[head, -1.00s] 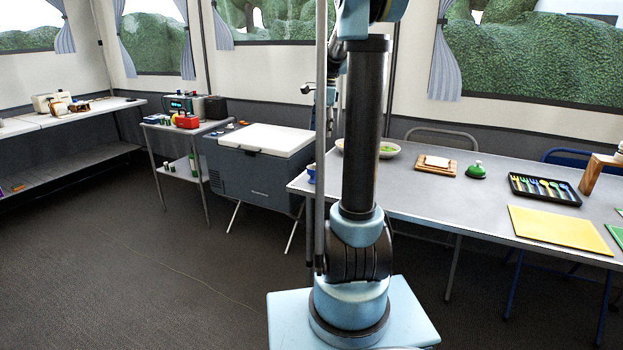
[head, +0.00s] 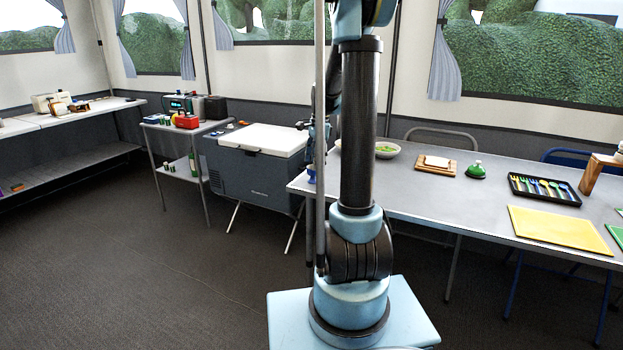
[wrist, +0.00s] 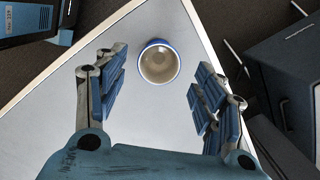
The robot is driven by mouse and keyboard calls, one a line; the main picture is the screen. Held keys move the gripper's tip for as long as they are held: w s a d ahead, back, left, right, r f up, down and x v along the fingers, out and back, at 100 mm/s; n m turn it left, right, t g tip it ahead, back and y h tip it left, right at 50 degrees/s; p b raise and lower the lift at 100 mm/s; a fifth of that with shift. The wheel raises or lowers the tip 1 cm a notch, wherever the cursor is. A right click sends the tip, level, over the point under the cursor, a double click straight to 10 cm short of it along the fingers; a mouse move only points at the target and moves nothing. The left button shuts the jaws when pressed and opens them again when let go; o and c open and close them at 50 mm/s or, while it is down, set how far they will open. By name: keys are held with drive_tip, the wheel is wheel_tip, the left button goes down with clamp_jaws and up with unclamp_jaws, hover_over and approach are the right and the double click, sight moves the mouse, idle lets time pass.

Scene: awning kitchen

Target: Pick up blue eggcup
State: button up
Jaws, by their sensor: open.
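The blue eggcup (wrist: 159,62) stands on the table near its corner in the wrist view, seen from above with its pale inside showing and a blue rim. My gripper (wrist: 156,88) is open, with one blue-padded finger on each side. The eggcup lies between the finger lines, a little beyond the fingertips, with gaps on both sides. In the head view a bit of the blue eggcup (head: 311,172) shows at the table's left end, partly hidden by my arm.
The grey table (head: 430,195) holds a bowl (head: 386,149), a wooden board (head: 436,167), a green bell (head: 476,171), a cutlery tray (head: 570,196) and a yellow mat (head: 560,229). A cool box (head: 258,165) stands left of the table. The table around the eggcup is clear.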

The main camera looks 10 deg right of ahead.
sight(313, 175)
drive_tip(key=shift+a+f, duration=0.25)
drive_tip(key=shift+f, duration=0.75)
drive_tip(key=shift+a+f, duration=0.2)
drive_tip(key=shift+f, duration=0.75)
drive_tip(key=c, duration=1.2)
drive_tip(key=shift+r, duration=0.1)
